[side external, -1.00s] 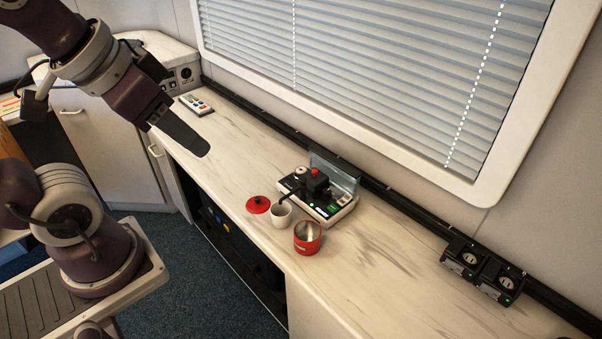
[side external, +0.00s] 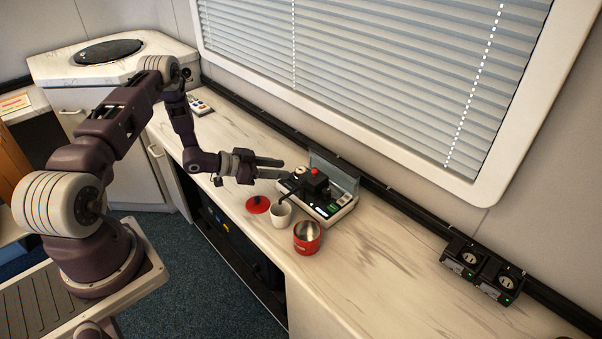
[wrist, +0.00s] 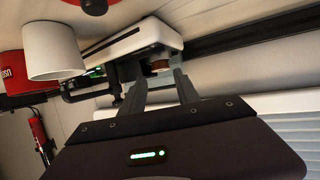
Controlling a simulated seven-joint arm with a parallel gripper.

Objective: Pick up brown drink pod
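A small pod (side external: 300,170) sits at the left end of the coffee machine (side external: 322,205) on the counter; its top looks pale in the side view. In the wrist view a small round brown pod (wrist: 158,66) shows just beyond and between my fingertips, partly hidden. My gripper (side external: 284,169) reaches in from the left, roughly level, with its tips close to the pod. In the wrist view my gripper (wrist: 160,80) has its two fingers apart with nothing held between them. I cannot tell whether the fingers touch the pod.
A white cup (side external: 280,216) stands before the machine, with a red lid (side external: 257,205) to its left and an open red tin (side external: 307,239) to its right. The window blinds (side external: 370,70) and a black rail are behind.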

